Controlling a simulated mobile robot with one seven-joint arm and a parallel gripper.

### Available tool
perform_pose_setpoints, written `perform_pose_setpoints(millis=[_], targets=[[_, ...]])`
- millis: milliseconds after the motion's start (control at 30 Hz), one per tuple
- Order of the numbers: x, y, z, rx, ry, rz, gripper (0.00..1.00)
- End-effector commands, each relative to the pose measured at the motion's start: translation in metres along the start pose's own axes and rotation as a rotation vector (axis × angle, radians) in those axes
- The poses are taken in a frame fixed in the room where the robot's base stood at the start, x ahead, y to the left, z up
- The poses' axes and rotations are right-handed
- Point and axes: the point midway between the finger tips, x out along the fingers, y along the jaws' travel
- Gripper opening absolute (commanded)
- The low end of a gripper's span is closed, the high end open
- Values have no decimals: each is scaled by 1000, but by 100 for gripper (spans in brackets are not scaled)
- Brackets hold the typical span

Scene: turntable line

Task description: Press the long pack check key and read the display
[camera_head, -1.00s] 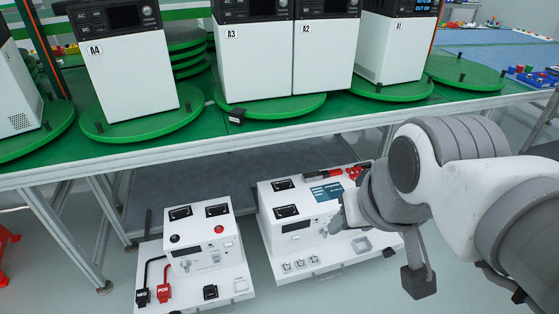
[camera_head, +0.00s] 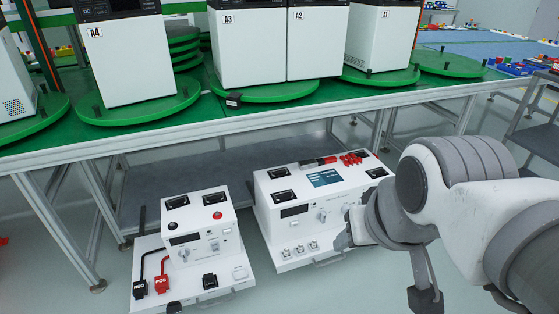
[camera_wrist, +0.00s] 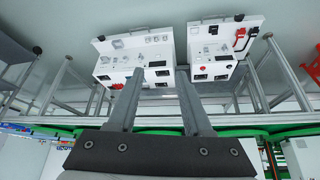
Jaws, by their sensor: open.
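Two white test units stand low in front of the bench in the head view. The longer unit (camera_head: 262,208) is on the right, with a dark display window (camera_head: 293,211), a knob and a teal panel (camera_head: 324,178) on top. Several small keys (camera_head: 299,248) sit on its front ledge; their labels are too small to read. It also shows inverted in the wrist view (camera_wrist: 133,50). The smaller unit (camera_head: 228,222) has its own dark window (camera_head: 185,239). My gripper (camera_head: 343,240) is at the longer unit's right front; contact cannot be told. Its fingers (camera_wrist: 160,75) are apart and empty.
Black and red clips (camera_head: 161,284) on cables lie on the smaller unit's ledge. Red parts (camera_head: 351,158) lie on the longer unit's top. Above is the green bench (camera_head: 150,133) with white cabinets (camera_head: 253,50) on round turntables. Bench legs stand at the left. Floor is clear between.

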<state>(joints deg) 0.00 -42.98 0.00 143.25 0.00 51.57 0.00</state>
Motion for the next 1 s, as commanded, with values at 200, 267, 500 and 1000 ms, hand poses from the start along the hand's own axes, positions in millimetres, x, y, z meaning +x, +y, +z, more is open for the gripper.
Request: perform_pose_setpoints(millis=[200,267,500,1000], targets=[[0,0,0,0,0,0,27],[0,0,0,0,0,0,16],[0,0,0,0,0,0,0],[0,0,0,0,0,0,0]])
